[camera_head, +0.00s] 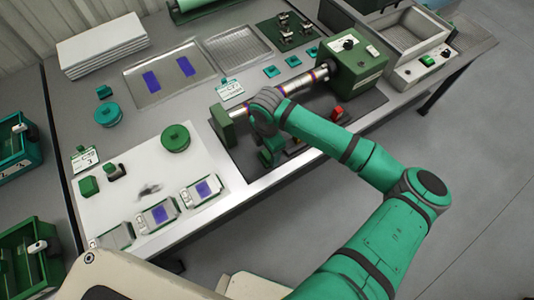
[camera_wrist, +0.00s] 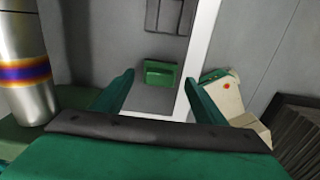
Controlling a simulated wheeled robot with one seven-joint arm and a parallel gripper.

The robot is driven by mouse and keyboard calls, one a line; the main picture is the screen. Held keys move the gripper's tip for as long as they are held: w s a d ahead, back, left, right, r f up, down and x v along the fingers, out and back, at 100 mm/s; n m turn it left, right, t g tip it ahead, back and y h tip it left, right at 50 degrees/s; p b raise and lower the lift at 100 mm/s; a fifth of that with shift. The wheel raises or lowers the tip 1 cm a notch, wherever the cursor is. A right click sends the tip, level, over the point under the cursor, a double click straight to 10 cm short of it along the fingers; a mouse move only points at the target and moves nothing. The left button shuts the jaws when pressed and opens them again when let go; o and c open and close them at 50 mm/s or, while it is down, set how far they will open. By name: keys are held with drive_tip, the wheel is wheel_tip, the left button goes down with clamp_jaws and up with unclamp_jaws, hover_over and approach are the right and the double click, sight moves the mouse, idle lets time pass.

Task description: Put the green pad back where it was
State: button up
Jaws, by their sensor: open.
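A green pad-like block (camera_wrist: 160,74) lies on the grey surface near the light bench edge in the wrist view. It appears between the fingertips of my gripper (camera_wrist: 159,80), apart from both. My gripper is open and holds nothing. In the head view my gripper (camera_head: 267,156) is low in front of the banded metal bar (camera_head: 300,84), partly hidden by my arm. The bar also shows close on the left in the wrist view (camera_wrist: 24,72). I cannot tell this block apart from my gripper in the head view.
The bar runs between a green end block (camera_head: 222,122) and a green machine housing (camera_head: 352,66). A red block (camera_head: 337,113) sits nearby. A pale mat (camera_head: 130,200) at left holds a green square (camera_head: 88,187) and a round green item (camera_head: 175,138). Teal squares (camera_head: 270,72) lie behind the bar.

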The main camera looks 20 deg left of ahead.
sight(267, 155)
wheel_tip(267, 155, up, 9)
idle(0.3)
idle(0.5)
